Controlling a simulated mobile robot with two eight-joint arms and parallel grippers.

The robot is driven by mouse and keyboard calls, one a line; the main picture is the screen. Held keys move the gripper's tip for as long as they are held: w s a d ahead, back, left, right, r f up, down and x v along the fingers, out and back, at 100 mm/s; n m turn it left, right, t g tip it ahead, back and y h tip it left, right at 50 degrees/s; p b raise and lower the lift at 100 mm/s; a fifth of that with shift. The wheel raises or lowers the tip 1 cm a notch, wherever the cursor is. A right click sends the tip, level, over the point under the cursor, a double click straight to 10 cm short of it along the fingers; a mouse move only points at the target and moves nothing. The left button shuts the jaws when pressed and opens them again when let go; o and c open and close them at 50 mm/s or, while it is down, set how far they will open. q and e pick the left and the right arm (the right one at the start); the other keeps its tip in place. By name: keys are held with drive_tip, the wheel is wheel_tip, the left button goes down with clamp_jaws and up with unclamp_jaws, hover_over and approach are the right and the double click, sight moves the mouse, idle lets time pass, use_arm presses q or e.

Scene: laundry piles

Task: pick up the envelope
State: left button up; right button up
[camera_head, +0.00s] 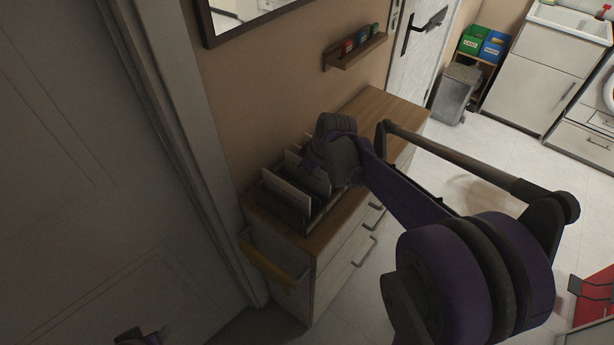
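Pale flat envelope-like sheets (287,192) stand upright in a dark rack (308,222) on top of a wooden-topped cabinet. I cannot tell which one is the task's envelope. My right gripper (312,167) is over the rack, close beside the sheets at their back right. Its wrist hides part of the rack, and its fingertips are too dark and hidden to show whether they hold anything.
The cabinet (362,112) has drawers with handles and stands against the wall. A yellow cloth (268,263) hangs at its near end. A small wall shelf (356,53) holds little items. A grey bin (457,92) stands farther back. The floor right of the cabinet is partly clear.

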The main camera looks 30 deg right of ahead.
use_arm(q)
drive_tip(key=shift+s+f, duration=0.1)
drive_tip(key=shift+f, duration=0.1)
use_arm(e)
drive_tip(key=shift+f, duration=0.2)
clamp_jaws()
drive_tip(key=shift+r, duration=0.1)
drive_tip(key=shift+r, duration=0.25)
use_arm(q)
drive_tip(key=shift+w+r+p, duration=0.3)
drive_tip(key=shift+r+p, duration=0.1)
drive_tip(key=shift+r, duration=0.25)
drive_tip(key=shift+w+r+p, duration=0.25)
drive_tip(key=shift+r+p, duration=0.1)
drive_tip(key=shift+r, duration=0.25)
use_arm(e)
wheel_tip(320, 180, up, 18)
